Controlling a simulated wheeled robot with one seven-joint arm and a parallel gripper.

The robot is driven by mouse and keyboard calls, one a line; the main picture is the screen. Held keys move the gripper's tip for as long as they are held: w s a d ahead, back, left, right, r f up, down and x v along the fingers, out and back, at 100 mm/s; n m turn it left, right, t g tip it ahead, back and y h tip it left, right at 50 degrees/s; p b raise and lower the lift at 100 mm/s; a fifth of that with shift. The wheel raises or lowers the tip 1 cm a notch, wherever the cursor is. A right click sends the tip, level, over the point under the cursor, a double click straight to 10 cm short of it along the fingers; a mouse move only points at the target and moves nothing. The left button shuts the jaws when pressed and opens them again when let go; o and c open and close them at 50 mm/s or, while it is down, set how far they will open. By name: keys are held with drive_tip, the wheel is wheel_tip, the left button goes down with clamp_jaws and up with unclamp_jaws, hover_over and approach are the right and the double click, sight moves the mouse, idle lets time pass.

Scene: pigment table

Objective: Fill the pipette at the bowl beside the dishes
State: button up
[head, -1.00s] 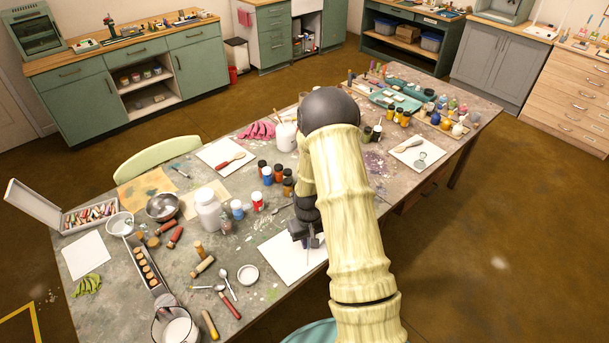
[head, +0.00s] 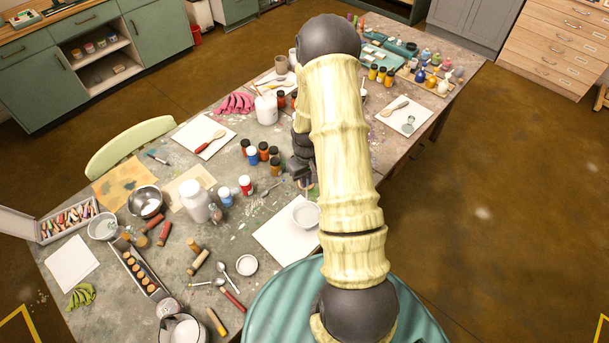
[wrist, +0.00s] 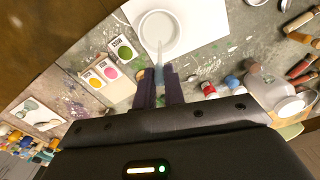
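A white bowl (wrist: 160,30) rests on a white sheet (wrist: 198,22); the bowl also shows in the head view (head: 306,214). My gripper (wrist: 160,90) is shut on a slim pipette (wrist: 159,72) with a bluish-grey upper part. The pipette's pale stem points towards the bowl and overlaps its near rim in the wrist view; whether the tip is inside or above it I cannot tell. Left of the bowl are dishes of green (wrist: 123,50), pink (wrist: 108,69) and yellow (wrist: 94,80) paint. My arm hides these dishes in the head view.
Paint jars (head: 263,152), a large white bottle (head: 195,204) and a small white dish (head: 246,265) stand left of the sheet. Spoons and wooden-handled tools lie near the front. A palette sheet (head: 402,114) lies right of my arm.

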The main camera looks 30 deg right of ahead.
drive_tip(key=shift+f+b, duration=1.3)
drive_tip(key=shift+f, duration=0.75)
